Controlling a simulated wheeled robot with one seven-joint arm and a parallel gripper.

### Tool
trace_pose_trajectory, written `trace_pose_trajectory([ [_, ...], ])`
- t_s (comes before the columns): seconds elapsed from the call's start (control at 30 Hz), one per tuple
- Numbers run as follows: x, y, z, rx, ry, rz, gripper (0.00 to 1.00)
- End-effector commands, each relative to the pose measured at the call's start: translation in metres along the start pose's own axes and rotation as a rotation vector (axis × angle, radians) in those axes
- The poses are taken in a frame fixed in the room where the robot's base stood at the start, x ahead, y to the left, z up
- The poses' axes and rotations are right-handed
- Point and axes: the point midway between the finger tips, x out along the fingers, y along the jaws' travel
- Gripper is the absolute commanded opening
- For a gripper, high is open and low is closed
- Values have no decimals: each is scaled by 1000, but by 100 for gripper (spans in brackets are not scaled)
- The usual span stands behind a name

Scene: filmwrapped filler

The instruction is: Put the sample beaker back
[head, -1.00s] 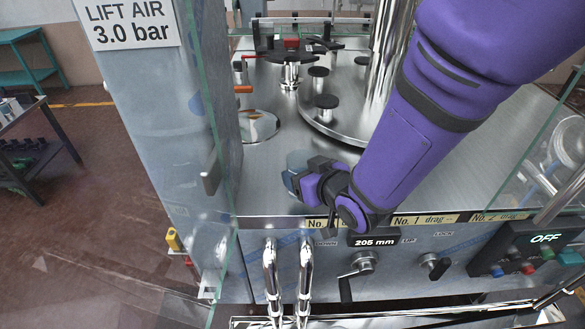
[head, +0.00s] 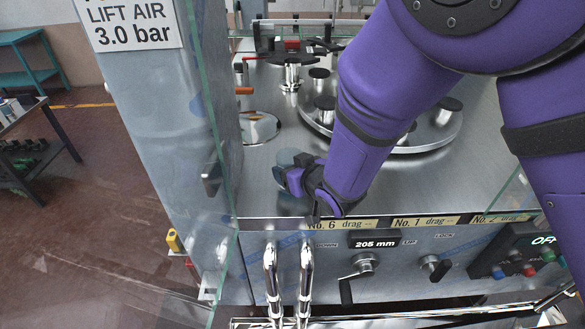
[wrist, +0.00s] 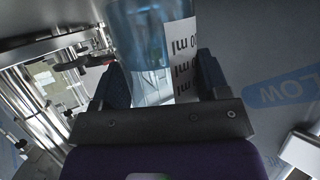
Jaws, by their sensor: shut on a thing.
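The sample beaker (wrist: 148,45) is clear, bluish and has a white label with black "ml" print, seen in the wrist view between my two fingers. My gripper (wrist: 160,88) is shut on it. In the head view my gripper (head: 286,176) is low over the steel deck near its front edge, and the beaker (head: 287,157) shows only as a faint bluish shape beside the fingers. The arm hides part of it. I cannot tell whether the beaker's base touches the deck.
The steel deck (head: 262,193) is bare around the gripper. A round shiny plate (head: 258,127) lies behind it, and a turntable with black-topped posts (head: 437,130) stands to the right. A glass panel (head: 203,110) edges the left. Chrome handles (head: 306,270) stand in front below.

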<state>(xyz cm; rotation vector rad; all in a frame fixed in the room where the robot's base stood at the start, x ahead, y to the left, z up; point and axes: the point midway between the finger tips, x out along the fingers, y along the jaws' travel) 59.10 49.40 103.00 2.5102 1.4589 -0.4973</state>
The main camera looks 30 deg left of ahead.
Motion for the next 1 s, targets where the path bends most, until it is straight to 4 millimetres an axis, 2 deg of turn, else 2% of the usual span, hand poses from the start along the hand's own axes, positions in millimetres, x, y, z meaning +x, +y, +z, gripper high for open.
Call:
trace_pose_trajectory([
  [0.67,5,0,16,0,-10,0,35],
  [0.7,4,-1,17,-1,-12,0,75],
  [0.77,4,-1,17,-1,-13,0,89],
  [0.8,4,-1,18,-1,-13,-1,94],
  [1.0,4,-2,18,-1,-16,-2,94],
])
